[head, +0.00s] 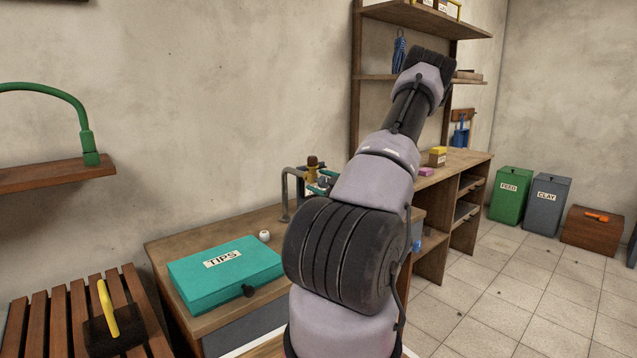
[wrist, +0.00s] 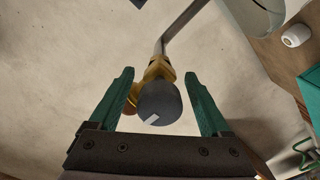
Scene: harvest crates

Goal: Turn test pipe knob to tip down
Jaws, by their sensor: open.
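The test pipe knob (wrist: 160,102) is a dark round knob with a pale mark near its lower left edge in the wrist view. It sits on a brass fitting (wrist: 158,70) at the end of a grey pipe (wrist: 180,25). My gripper (wrist: 158,75) is open, with one green finger on each side of the knob and gaps between. In the head view the brass fitting (head: 312,168) and bent grey pipe (head: 286,190) stand at the back of the bench, and my arm partly hides the gripper there.
A teal TIPS box (head: 225,275) and a small white round item (head: 264,236) are on the wooden bench (head: 165,245). Shelves (head: 425,18) stand behind my arm. Green FEED (head: 510,195) and grey CLAY (head: 545,205) bins stand at right. The tiled floor there is partly clear.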

